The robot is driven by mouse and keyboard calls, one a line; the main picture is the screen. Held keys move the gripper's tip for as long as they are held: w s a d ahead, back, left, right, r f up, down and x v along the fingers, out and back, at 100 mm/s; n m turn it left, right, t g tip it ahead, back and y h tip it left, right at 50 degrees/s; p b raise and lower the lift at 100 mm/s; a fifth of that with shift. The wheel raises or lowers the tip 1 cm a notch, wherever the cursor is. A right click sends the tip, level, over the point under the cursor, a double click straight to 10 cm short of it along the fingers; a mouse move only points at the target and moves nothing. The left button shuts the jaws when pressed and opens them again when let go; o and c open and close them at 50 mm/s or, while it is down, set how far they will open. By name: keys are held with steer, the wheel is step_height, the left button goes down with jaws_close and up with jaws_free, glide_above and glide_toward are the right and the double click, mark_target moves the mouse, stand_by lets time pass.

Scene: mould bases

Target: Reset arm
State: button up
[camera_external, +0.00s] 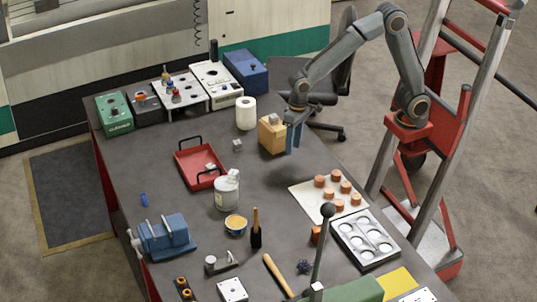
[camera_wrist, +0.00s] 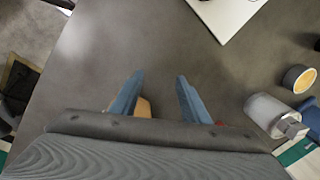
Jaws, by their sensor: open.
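My gripper (camera_external: 294,143) hangs over the back right part of the workbench, fingers pointing down, in the external view. It is beside a wooden block (camera_external: 272,138) with a small grey piece on top. In the wrist view the two blue fingers (camera_wrist: 157,88) are spread apart with only grey bench top between their tips. Part of the wooden block (camera_wrist: 144,108) shows behind the left finger there. Several copper-coloured round pieces (camera_external: 338,187) stand on a cream board (camera_external: 304,190). A metal tray with round recesses (camera_external: 347,243) lies in front of it.
A red tray (camera_external: 190,178), a white canister (camera_external: 227,194), a yellow-topped cup (camera_external: 236,225) and a blue vise (camera_external: 167,235) stand left of centre. A white roll (camera_external: 246,113) and several instrument boxes line the back. Bare bench lies between the block and the cream board.

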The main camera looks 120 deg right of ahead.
steer(key=s+a+f+n, duration=0.1)
steer(key=s+n, duration=0.2)
steer(key=s, duration=0.2)
steer(key=s+f+n, duration=0.1)
steer(key=s+n, duration=0.2)
steer(key=s, duration=0.2)
steer(key=s+a+f+n+g+p, duration=0.1)
steer(key=s+n, duration=0.2)
steer(key=s, duration=0.2)
steer(key=shift+s+a+f, duration=0.1)
steer(key=shift+a+f, duration=0.1)
steer(key=shift+a, duration=0.15)
steer(key=s+a+f+n+b, duration=0.1)
steer(key=s+f+n+b, duration=0.1)
steer(key=s+f, duration=0.5)
steer(key=shift+a+f+h+b, duration=0.15)
steer(key=shift+f+h+b, duration=0.2)
steer(key=shift+b, duration=0.55)
